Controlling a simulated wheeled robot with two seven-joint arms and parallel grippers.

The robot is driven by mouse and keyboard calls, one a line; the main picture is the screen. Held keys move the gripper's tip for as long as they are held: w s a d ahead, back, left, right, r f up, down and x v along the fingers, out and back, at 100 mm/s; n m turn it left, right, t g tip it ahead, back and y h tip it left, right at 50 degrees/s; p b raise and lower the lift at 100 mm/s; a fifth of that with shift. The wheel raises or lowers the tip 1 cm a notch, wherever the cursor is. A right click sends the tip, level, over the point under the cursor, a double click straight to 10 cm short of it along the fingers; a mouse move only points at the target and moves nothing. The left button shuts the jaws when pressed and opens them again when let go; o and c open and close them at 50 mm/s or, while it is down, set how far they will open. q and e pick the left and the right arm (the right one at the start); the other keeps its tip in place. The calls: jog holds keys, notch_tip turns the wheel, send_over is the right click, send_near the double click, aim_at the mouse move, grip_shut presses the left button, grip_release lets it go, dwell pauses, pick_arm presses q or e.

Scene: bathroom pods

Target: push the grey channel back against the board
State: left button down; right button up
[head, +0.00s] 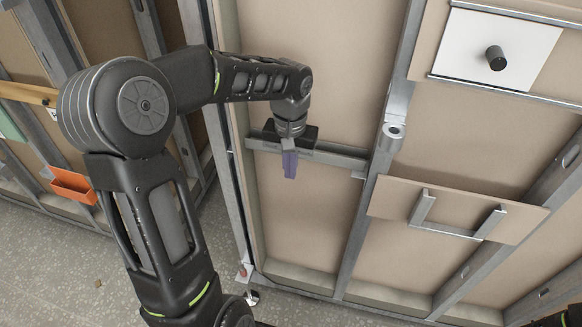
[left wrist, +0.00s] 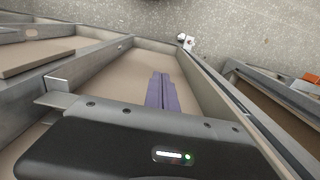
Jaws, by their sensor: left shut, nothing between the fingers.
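The grey channel (head: 335,156) runs across the tall bay in the head view, between two upright metal studs. Its right end (head: 359,174) sits by the right stud, and my gripper hides part of its middle. The beige board (head: 310,80) lies behind it; I cannot tell the gap between them. My left gripper (head: 289,166) is shut and empty, its purple fingers pointing down in front of the channel. I cannot tell whether they touch it. In the left wrist view the shut fingers (left wrist: 160,92) show over the bay, and the channel (left wrist: 55,99) sticks out left of the gripper body.
A beige panel with a grey U-shaped bracket (head: 455,227) stands at right. Above it is a white plate with a black knob (head: 496,58). A metal cylinder (head: 393,131) is on the right stud. An orange tray (head: 73,185) is at far left. The floor (head: 80,270) is mostly clear.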

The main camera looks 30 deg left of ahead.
pick_arm(q)
notch_tip(320, 180, up, 10)
jog(key=b, duration=0.1)
pick_arm(e)
jog(key=shift+f, duration=0.5)
pick_arm(q)
jog(key=shift+s, duration=0.15)
pick_arm(e)
jog(key=shift+s, duration=0.1)
